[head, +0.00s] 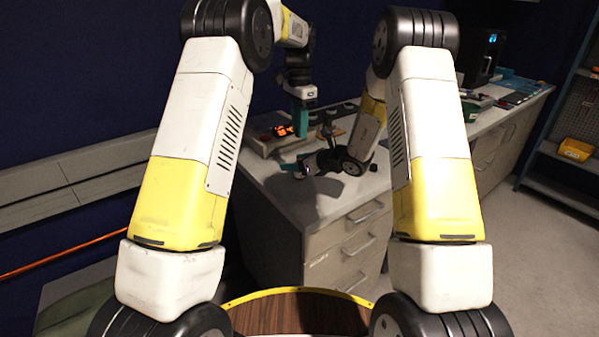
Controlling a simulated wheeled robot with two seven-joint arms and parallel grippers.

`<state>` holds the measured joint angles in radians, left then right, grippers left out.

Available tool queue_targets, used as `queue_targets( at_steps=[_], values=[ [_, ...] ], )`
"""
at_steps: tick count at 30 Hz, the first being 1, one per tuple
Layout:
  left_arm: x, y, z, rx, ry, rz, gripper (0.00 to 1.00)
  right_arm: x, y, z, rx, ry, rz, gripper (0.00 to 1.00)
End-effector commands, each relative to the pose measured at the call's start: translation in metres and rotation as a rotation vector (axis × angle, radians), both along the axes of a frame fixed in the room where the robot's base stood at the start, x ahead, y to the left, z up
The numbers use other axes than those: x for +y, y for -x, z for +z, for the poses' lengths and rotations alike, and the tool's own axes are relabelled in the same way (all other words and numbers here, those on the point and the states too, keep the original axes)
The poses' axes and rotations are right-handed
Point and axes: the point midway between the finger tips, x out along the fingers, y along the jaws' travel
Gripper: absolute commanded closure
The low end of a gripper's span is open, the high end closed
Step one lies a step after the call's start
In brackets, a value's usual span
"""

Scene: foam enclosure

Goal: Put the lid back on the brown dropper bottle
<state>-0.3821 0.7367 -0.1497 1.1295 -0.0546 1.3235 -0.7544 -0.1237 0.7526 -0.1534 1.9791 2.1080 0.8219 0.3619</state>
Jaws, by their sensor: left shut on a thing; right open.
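My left gripper (300,121) points down over the back of the worktop. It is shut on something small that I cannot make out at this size. My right gripper (294,169) is low over the worktop, nearer the front, tilted over and pointing left. Its jaws are open. I cannot clearly pick out the brown dropper bottle or its lid; both are too small or hidden by my grippers and arms.
The grey worktop (268,183) stands on a drawer cabinet (345,245). A device with a lit orange display (283,130) sits behind the grippers. A black machine (482,55) stands at the back right. A shelf holds a yellow bin (575,149). The worktop's front left is clear.

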Motion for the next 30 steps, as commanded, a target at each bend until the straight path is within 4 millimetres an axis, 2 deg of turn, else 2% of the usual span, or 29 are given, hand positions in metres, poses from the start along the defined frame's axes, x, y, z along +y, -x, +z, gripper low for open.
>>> queue_targets(
  at_steps=[13,22,30],
  values=[
    [0.0000,0.0000,0.0000,0.000,0.000,0.000,1.00,0.0065,-0.0056,-0.0040,0.001,-0.001,0.000,0.41],
    [0.0000,0.0000,0.0000,0.000,0.000,0.000,1.00,0.0063,-0.0054,-0.0040,0.001,-0.001,0.000,1.00],
    [0.0000,0.0000,0.0000,0.000,0.000,0.000,1.00,0.0062,-0.0053,-0.0040,0.001,-0.001,0.000,1.00]
  ],
)
